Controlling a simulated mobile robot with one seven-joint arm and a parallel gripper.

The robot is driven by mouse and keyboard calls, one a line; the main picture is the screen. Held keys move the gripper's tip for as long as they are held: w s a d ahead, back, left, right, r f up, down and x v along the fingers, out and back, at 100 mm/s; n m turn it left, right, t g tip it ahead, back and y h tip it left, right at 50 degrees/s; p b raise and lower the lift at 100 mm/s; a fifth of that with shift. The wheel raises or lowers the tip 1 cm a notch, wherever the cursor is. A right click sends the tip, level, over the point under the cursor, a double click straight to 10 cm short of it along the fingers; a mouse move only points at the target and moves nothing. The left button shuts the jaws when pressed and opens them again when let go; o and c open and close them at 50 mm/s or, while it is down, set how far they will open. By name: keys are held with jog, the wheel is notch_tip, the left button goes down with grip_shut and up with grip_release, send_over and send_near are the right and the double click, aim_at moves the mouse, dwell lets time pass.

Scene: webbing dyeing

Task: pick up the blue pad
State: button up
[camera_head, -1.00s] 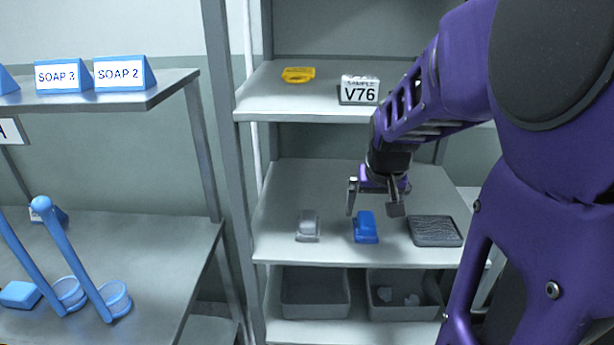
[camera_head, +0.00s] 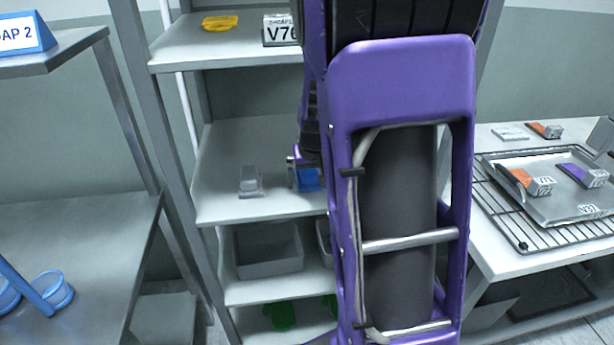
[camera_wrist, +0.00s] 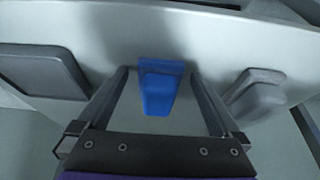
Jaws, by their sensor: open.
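The blue pad (camera_wrist: 160,88) lies on the middle shelf (camera_head: 222,205) of the grey rack. In the wrist view it sits between the two open fingers of my gripper (camera_wrist: 160,85), with a gap on each side. In the head view the blue pad (camera_head: 308,180) is partly hidden by my arm. Only one side of my gripper (camera_head: 292,172) shows there, close beside the pad.
A grey block (camera_head: 250,181) stands left of the pad in the head view. A dark grey tray (camera_wrist: 45,70) is on the pad's other side. A grey bin (camera_head: 268,252) is one shelf lower. A wire rack (camera_head: 505,220) with a metal tray stands right.

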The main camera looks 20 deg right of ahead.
jog(key=c, duration=1.4)
jog(key=shift+o, duration=0.2)
jog(key=shift+r, duration=0.15)
